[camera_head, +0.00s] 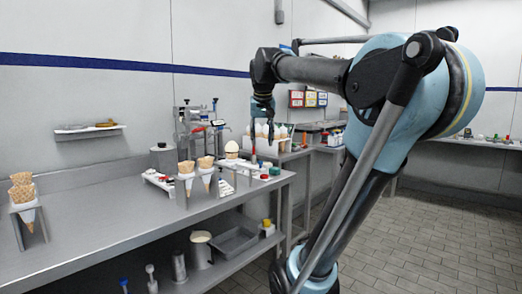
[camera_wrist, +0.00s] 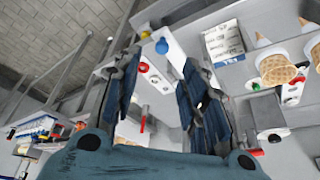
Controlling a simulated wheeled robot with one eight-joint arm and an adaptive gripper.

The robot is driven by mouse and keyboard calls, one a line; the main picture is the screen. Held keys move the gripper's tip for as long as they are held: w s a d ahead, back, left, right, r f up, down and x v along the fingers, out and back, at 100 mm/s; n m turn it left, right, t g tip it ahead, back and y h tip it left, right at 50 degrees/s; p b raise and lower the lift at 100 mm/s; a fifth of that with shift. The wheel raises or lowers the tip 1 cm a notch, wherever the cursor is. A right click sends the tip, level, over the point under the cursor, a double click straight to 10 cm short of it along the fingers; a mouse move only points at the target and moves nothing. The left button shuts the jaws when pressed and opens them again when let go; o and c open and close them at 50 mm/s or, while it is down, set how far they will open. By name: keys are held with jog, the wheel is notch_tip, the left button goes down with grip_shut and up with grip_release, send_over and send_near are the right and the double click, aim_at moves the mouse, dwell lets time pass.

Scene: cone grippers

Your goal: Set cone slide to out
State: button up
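My gripper (camera_head: 262,108) hangs fingers down over the far right end of the steel counter. In the wrist view its two dark blue fingers (camera_wrist: 160,75) stand apart with nothing held between them. Below them is a white plate (camera_wrist: 178,78) with a blue knob (camera_wrist: 162,46) and a red ring (camera_wrist: 143,67). A narrow red piece (camera_wrist: 143,119) shows in the gap between the fingers; it appears below the gripper in the head view (camera_head: 253,143). I cannot tell which part is the cone slide or how it is set.
The steel counter (camera_head: 110,225) has cones (camera_head: 186,168) in holders, and more cones (camera_head: 22,187) at its left end. A metal dispenser (camera_head: 195,130) stands at the back. A lower shelf holds a jug (camera_head: 201,250) and a tray (camera_head: 235,241). The counter's front left is clear.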

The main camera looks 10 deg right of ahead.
jog(key=shift+v, duration=1.15)
jog(key=s+d+f, duration=0.1)
jog(key=s+f, duration=0.6)
jog(key=f, duration=0.5)
jog(key=s+d+f+n+g, duration=0.1)
jog(key=s+f, duration=0.6)
jog(key=f, duration=0.5)
jog(key=s+d+f+g, duration=0.1)
jog(key=s+f, duration=0.6)
jog(key=f, duration=0.6)
jog(key=shift+s, duration=0.35)
jog(key=shift+d, duration=0.15)
jog(key=shift+w+f, duration=0.2)
jog(key=shift+w, duration=0.3)
